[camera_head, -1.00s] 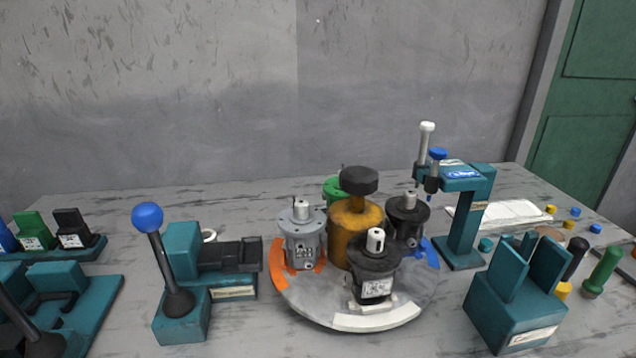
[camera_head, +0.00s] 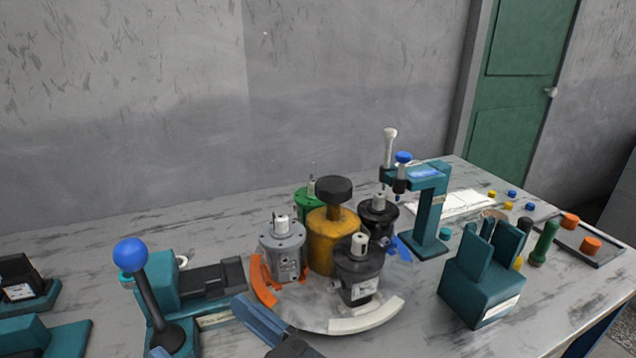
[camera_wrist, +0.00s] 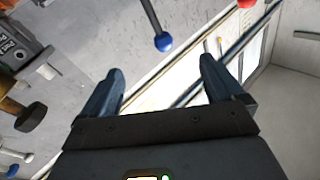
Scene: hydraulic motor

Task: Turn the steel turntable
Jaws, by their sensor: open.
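The steel turntable (camera_head: 315,312) is a round grey disc on the table, with orange, white and blue segments on its rim. A yellow hub (camera_head: 322,252) with a black knob (camera_head: 333,190) stands at its middle. Grey (camera_head: 284,252), black (camera_head: 358,268), green (camera_head: 305,202) and another black motor (camera_head: 379,214) stand around the hub. My gripper (camera_head: 198,326) is open and enters at the bottom of the head view, in front of the turntable's left side. One finger overlaps the rim in the picture; contact cannot be told. The wrist view shows both fingers (camera_wrist: 160,72) apart with nothing gripped.
A blue-knobbed lever (camera_head: 145,290) on a teal fixture stands left of the turntable, close to my gripper. A teal press stand (camera_head: 430,215) is behind right, and a teal slotted block (camera_head: 483,280) is right. Small colored pegs and a tray (camera_head: 585,243) lie far right.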

